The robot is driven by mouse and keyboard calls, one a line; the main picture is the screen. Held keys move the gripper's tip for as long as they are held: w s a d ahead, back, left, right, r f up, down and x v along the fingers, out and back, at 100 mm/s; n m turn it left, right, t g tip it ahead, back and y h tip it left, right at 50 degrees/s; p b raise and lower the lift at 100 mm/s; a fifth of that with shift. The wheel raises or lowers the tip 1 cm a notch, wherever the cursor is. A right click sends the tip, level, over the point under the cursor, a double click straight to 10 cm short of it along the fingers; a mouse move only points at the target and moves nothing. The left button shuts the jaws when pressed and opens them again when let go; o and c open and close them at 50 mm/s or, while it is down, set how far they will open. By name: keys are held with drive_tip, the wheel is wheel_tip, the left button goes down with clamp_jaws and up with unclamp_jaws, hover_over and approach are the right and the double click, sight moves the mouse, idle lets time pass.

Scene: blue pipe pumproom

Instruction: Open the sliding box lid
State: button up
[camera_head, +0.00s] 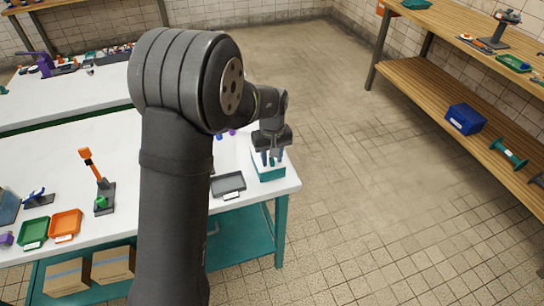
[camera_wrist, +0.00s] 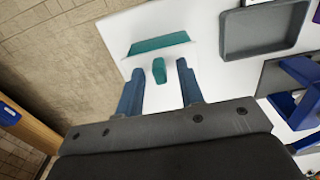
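The sliding box (camera_head: 268,174) stands at the right end of the white table, with teal sides and a pale top. In the wrist view its pale lid (camera_wrist: 172,68) carries a small teal handle (camera_wrist: 159,71), and a teal strip of the box (camera_wrist: 159,43) shows beyond it. My gripper (camera_head: 271,156) points down over the box. In the wrist view my gripper (camera_wrist: 160,70) is open, with one blue finger on each side of the handle and a gap at both sides. I cannot tell how far the fingertips are above the lid.
A grey tray (camera_head: 228,185) lies just left of the box. Blue parts on a dark base (camera_wrist: 300,80) stand at the right in the wrist view. An orange-headed tool stand (camera_head: 100,185) and green (camera_head: 34,231) and orange (camera_head: 66,223) trays are farther left. The floor right of the table is clear.

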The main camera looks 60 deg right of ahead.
clamp_jaws()
drive_tip(key=w+d, duration=0.6)
drive_tip(key=shift+w+d, duration=0.25)
unclamp_jaws()
